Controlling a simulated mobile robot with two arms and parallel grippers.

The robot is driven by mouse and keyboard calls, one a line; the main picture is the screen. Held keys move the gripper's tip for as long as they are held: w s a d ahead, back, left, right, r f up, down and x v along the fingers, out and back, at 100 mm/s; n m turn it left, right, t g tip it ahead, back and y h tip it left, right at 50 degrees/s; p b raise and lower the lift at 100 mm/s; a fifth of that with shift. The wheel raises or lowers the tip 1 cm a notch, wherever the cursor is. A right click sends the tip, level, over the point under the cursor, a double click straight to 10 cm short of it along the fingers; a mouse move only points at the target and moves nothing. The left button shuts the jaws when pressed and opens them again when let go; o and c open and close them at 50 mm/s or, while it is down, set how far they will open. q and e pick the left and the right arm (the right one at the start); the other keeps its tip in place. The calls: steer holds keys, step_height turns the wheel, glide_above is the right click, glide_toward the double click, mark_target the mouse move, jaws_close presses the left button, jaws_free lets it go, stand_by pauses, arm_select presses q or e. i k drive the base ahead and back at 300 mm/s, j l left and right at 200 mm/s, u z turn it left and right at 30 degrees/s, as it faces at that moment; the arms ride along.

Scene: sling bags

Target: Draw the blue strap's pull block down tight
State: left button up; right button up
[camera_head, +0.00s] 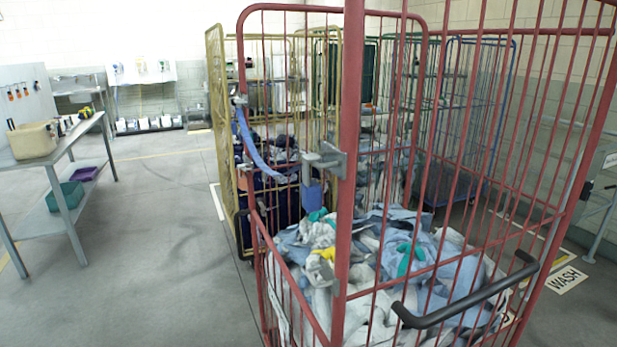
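The blue strap (252,145) runs across the open side of the red cage (350,120). It starts at a small grey fitting (240,99) on the far left post and sags down to the right. A grey metal block (325,160) sits at the near red post, and a short blue strap end (312,196) hangs below it. I cannot tell whether this grey block is the pull block or a fixed bracket. The strap curves and looks slack. Neither of my grippers shows in the head view.
The red cage holds a heap of blue and white cloth (400,262). A black handle (467,300) sticks out at its front. A yellow cage (217,130) stands behind. A grey bench (60,160) with a beige bin (32,140) is at left. The floor between is clear.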

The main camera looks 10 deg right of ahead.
mark_target(311, 192)
steer(key=z, duration=1.5)
steer(key=u, duration=1.5)
steer(key=i+j+u, duration=0.4)
steer(key=i, duration=0.35)
steer(key=i+j+u, duration=0.2)
steer(key=i+j, duration=0.05)
steer(key=i, duration=0.1)
